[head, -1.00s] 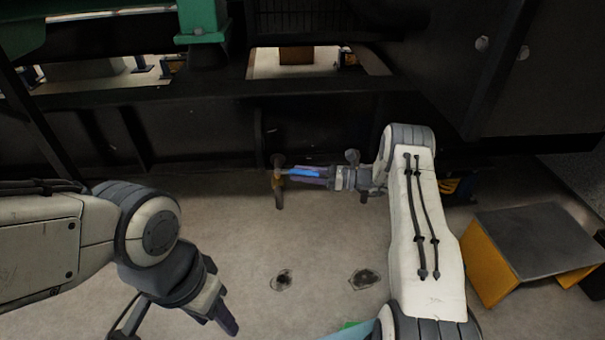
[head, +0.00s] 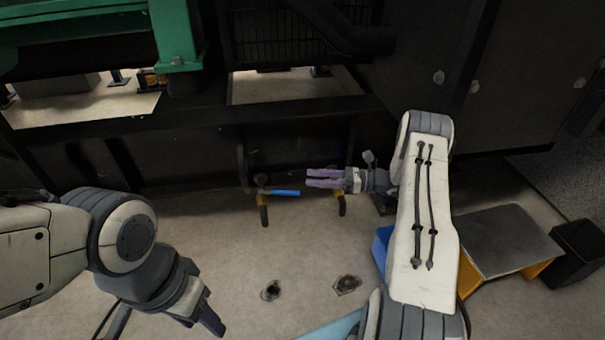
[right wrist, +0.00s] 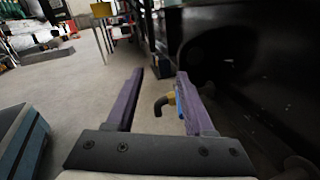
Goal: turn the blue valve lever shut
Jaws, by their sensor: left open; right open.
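The blue valve lever (head: 285,193) sits on a small brass valve (head: 262,190) low at the front of the dark frame, and points right in the head view. My right gripper (head: 308,178) is open, its purple fingers just right of and slightly above the lever's free end, apart from it in the picture. In the right wrist view the gripper (right wrist: 160,72) is empty; the lever (right wrist: 180,108) shows as a blue bit partly hidden by the right finger, beside the brass outlet (right wrist: 163,102). My left gripper (head: 205,312) hangs over the floor at lower left, away from the valve.
A second brass outlet (head: 340,203) stands below my right gripper. The dark frame rail (head: 190,115) runs behind the valve. A grey-topped yellow stand (head: 505,240) and a black bin (head: 580,250) are at right.

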